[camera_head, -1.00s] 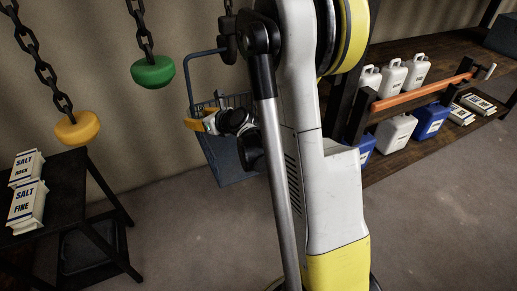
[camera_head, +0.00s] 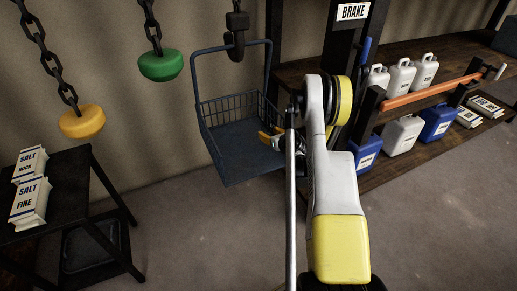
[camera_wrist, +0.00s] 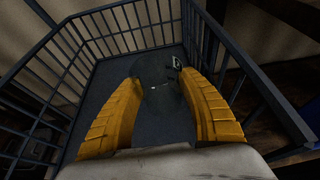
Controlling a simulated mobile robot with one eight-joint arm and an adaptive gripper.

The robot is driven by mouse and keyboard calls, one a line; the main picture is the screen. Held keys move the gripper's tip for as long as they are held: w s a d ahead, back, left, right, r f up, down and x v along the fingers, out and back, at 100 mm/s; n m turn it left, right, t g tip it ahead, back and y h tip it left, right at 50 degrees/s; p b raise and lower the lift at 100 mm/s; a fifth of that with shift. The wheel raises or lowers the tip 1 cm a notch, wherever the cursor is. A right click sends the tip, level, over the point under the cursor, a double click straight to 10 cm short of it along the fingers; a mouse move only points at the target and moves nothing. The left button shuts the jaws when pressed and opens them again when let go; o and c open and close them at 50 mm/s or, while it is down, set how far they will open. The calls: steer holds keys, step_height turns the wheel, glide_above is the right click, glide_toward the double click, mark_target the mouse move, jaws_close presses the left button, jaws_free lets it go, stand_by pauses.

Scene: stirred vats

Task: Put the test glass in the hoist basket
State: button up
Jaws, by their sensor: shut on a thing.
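The hoist basket (camera_head: 222,160) is a dark blue wire-sided basket hanging from a hook by a tall bail. My gripper (camera_head: 268,138), with yellow fingers, is at the basket's right side, partly hidden by my arm. In the wrist view, the fingers (camera_wrist: 160,98) point down into the basket, with its barred walls (camera_wrist: 62,58) around and its flat floor (camera_wrist: 112,68) below. A faint, clear test glass (camera_wrist: 155,88) shows between the fingers, which are shut on it. Its outline is hard to make out, and I cannot tell whether it touches the floor.
A yellow weight (camera_head: 82,122) and a green weight (camera_head: 160,66) hang on chains at left. Salt packs (camera_head: 31,202) stand on a dark table. At right are a post marked BRAKE (camera_head: 353,13), an orange bar (camera_head: 425,90) and shelves with white and blue jugs (camera_head: 438,122).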

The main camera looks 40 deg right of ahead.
step_height(320, 180, down, 8)
steer(key=b, duration=0.3)
steer(key=shift+r, duration=0.1)
steer(key=o, duration=1.1)
steer(key=shift+f, duration=0.2)
